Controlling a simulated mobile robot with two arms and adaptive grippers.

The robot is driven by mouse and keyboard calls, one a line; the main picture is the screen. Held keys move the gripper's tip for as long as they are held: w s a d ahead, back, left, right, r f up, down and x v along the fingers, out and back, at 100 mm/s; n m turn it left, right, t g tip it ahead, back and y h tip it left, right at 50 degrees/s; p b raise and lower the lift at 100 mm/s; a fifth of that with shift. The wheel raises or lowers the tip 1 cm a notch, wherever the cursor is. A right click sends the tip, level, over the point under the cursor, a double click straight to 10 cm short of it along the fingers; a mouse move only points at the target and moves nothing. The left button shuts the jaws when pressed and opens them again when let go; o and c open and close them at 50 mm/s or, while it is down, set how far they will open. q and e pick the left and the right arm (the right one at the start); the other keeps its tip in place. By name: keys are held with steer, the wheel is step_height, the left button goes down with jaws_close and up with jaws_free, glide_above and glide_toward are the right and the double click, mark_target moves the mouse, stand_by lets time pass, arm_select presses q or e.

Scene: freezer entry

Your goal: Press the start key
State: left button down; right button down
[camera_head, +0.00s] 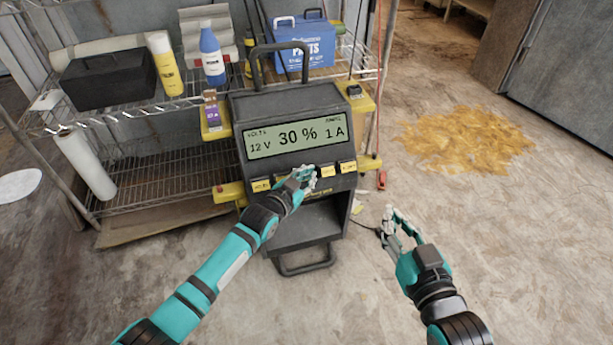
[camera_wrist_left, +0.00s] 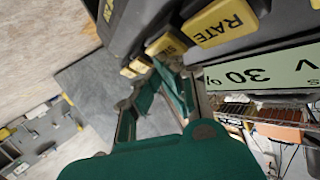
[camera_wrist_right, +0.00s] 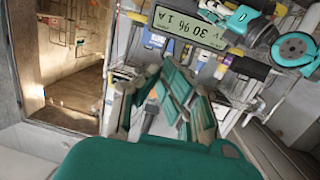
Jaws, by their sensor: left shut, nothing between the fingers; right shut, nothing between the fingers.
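The dark charger (camera_head: 295,110) stands upright with a lit display (camera_head: 296,133) reading 12 V, 30 % and 1 A. A row of yellow keys runs below the display. The rightmost key (camera_head: 348,166) seems to read START, but its label is small. Another key (camera_head: 327,171) is beside it. My left gripper (camera_head: 306,177) is shut and empty, at the key row, hiding part of it. In the left wrist view a RATE key (camera_wrist_left: 222,20) is close to the fingers; contact cannot be told. My right gripper (camera_head: 388,215) is shut and empty, right of the charger.
A wire shelf (camera_head: 150,190) behind the charger holds a black toolbox (camera_head: 108,82), bottles and a blue PARTS box (camera_head: 305,42). A red clamp (camera_head: 381,180) hangs at the right. A yellow-brown patch (camera_head: 465,140) covers some floor; the floor at right is otherwise clear.

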arm_select(q)
steer(key=shift+s+d+r+p, duration=0.2)
steer(key=shift+s+r+p, duration=0.25)
steer(key=shift+s+p, duration=0.5)
arm_select(e)
steer(key=s+d+f+g+h, duration=0.1)
steer(key=s+d+f+g, duration=0.1)
steer(key=s+f+g, duration=0.3)
steer(key=shift+d+f+g+h, duration=0.4)
steer(key=shift+f+g, duration=0.1)
steer(key=shift+f, duration=1.2)
arm_select(q)
steer(key=shift+w, duration=0.2)
arm_select(e)
steer(key=shift+s, duration=0.15)
